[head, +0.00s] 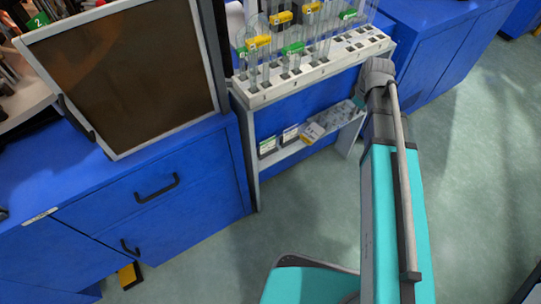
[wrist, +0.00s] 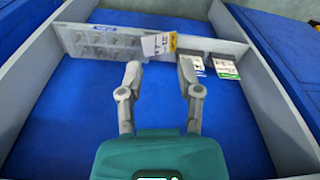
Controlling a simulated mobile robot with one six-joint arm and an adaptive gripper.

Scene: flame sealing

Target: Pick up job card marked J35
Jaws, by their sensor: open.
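Job cards stand along the low shelf under the tube rack; the markings are too small to read, so I cannot tell which is J35. A white card with a yellow edge (wrist: 157,44) is just beyond my gripper (wrist: 160,68), between the fingertips in the picture; it looks tilted in the head view (head: 312,132). A card with a green edge (wrist: 226,69) stands to its right, with another white card (wrist: 194,64) between them. In the head view these are the green-edged card (head: 267,147) and the middle card (head: 290,136). My gripper is open and empty.
The slotted shelf (wrist: 85,43) carries a blue label at its left part. Grey side walls (wrist: 275,105) flank the fingers. Above stands the white rack (head: 330,68) with glass tubes and coloured tags. Blue cabinets (head: 150,190) and a brown framed panel (head: 125,70) are left.

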